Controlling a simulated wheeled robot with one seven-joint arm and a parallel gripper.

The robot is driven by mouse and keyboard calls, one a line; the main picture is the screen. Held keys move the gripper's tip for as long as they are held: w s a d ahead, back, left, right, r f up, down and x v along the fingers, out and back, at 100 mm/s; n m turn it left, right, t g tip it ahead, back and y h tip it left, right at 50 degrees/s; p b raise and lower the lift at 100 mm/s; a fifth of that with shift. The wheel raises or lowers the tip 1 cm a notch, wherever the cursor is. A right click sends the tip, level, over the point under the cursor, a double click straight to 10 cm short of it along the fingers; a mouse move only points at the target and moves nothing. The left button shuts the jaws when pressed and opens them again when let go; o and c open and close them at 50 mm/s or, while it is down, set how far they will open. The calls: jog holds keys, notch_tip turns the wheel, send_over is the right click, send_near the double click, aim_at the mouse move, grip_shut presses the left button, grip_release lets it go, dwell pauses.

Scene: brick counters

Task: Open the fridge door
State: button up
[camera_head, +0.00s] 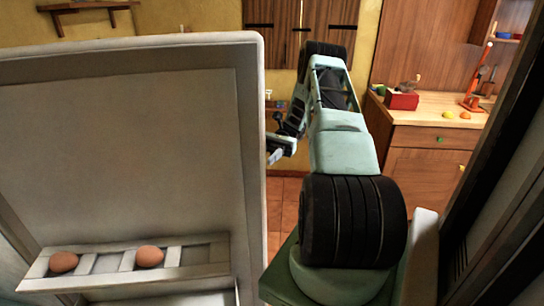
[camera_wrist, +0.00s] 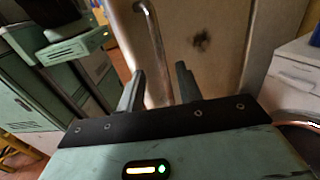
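The fridge door (camera_head: 130,150) stands swung open at the left of the head view, its white inner side facing me. My arm reaches past the door's free edge, and my gripper (camera_head: 279,152) is just beyond that edge, partly hidden. In the wrist view the outer face of the door (camera_wrist: 205,45) fills the upper middle, with a long metal handle (camera_wrist: 153,45) running down it. My gripper's two fingers (camera_wrist: 160,82) are apart, with the lower part of the handle showing between them. Whether either finger touches the handle I cannot tell.
An egg rack (camera_head: 190,270) on the door's inner side holds two brown eggs (camera_head: 149,256). A wooden counter (camera_head: 435,115) with a red box (camera_head: 401,100) stands at the back right. Tiled floor (camera_head: 285,205) shows between the door and my arm. A dark vertical edge is close at right.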

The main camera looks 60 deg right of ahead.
jog(key=shift+d+p, duration=0.3)
jog(key=shift+d, duration=1.85)
jog(key=shift+d, duration=0.1)
